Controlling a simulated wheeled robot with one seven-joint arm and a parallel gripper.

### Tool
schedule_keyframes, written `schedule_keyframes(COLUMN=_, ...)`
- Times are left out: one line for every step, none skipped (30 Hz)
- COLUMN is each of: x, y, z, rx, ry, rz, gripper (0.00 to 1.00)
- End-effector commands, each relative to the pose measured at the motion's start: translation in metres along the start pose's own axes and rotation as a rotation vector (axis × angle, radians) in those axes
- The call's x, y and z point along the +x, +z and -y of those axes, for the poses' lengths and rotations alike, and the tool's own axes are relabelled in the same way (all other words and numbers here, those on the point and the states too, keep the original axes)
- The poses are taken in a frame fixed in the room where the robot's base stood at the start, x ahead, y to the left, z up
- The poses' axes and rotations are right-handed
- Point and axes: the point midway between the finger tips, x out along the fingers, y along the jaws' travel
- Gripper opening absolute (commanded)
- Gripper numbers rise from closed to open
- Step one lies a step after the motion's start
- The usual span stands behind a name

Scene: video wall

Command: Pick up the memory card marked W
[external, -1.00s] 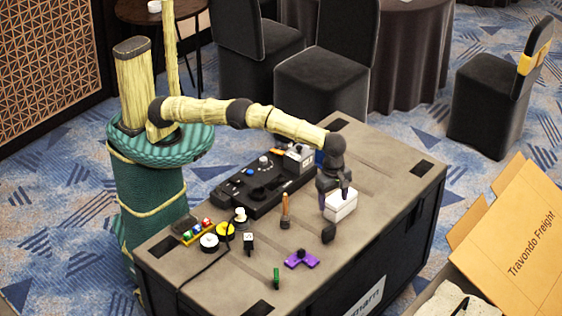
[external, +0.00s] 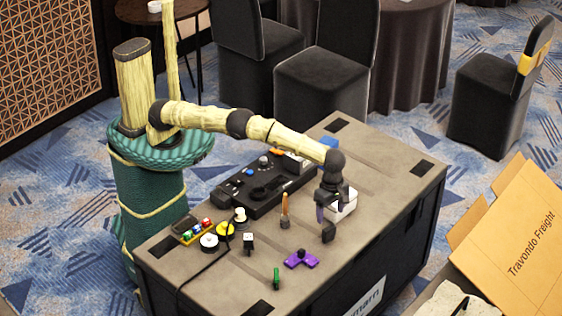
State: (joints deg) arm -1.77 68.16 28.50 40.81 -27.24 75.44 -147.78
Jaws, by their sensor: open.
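I cannot make out any memory card marked W; lettering on the small items is too small to read. My gripper (external: 331,208) is open and points down over the right part of the case top (external: 372,180). It is in front of a white box (external: 345,207) and partly hides it. A small dark object (external: 328,233) stands just below the gripper; I cannot tell whether they touch. A small tray (external: 184,241) with several red, green, blue and white pieces sits at the left end of the case top.
A black control panel (external: 262,190) lies along the back. A brown-handled tool (external: 285,212), a purple piece (external: 303,259), a green piece (external: 276,279), a yellow roll (external: 226,229) and a white roll (external: 209,242) stand around. The near right top is clear. An open cardboard box (external: 520,235) stands at right.

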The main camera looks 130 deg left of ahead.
Motion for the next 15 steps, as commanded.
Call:
schedule_keyframes(x=0.011, y=-0.001, z=0.0, rx=0.0, ry=-0.001, rz=-0.004, gripper=0.69)
schedule_keyframes(x=0.016, y=-0.001, z=0.0, rx=0.001, ry=-0.001, rz=-0.004, gripper=0.69)
schedule_keyframes(x=0.023, y=0.0, z=0.0, rx=0.001, ry=0.0, rz=-0.003, gripper=0.69)
schedule_keyframes(x=0.028, y=-0.001, z=0.0, rx=0.001, ry=0.0, rz=-0.003, gripper=0.69)
schedule_keyframes(x=0.033, y=-0.001, z=0.0, rx=0.001, ry=0.0, rz=-0.004, gripper=0.69)
schedule_keyframes(x=0.038, y=-0.001, z=0.0, rx=0.001, ry=0.0, rz=-0.003, gripper=0.69)
schedule_keyframes(x=0.041, y=0.0, z=0.0, rx=0.0, ry=0.0, rz=-0.002, gripper=0.69)
schedule_keyframes(x=0.043, y=0.0, z=0.0, rx=0.0, ry=0.0, rz=-0.001, gripper=0.69)
schedule_keyframes(x=0.045, y=0.0, z=0.0, rx=0.0, ry=0.0, rz=-0.001, gripper=0.69)
schedule_keyframes(x=0.046, y=0.0, z=0.0, rx=0.0, ry=0.0, rz=0.0, gripper=0.69)
schedule_keyframes(x=0.047, y=0.0, z=0.0, rx=0.0, ry=0.0, rz=0.0, gripper=0.69)
schedule_keyframes(x=0.047, y=0.0, z=0.0, rx=0.0, ry=0.0, rz=0.0, gripper=0.69)
schedule_keyframes(x=0.047, y=0.0, z=0.0, rx=0.0, ry=0.0, rz=0.0, gripper=0.69)
schedule_keyframes(x=0.047, y=0.0, z=0.0, rx=0.0, ry=0.0, rz=0.0, gripper=0.69)
schedule_keyframes(x=0.047, y=0.0, z=0.0, rx=0.0, ry=0.0, rz=0.0, gripper=0.69)
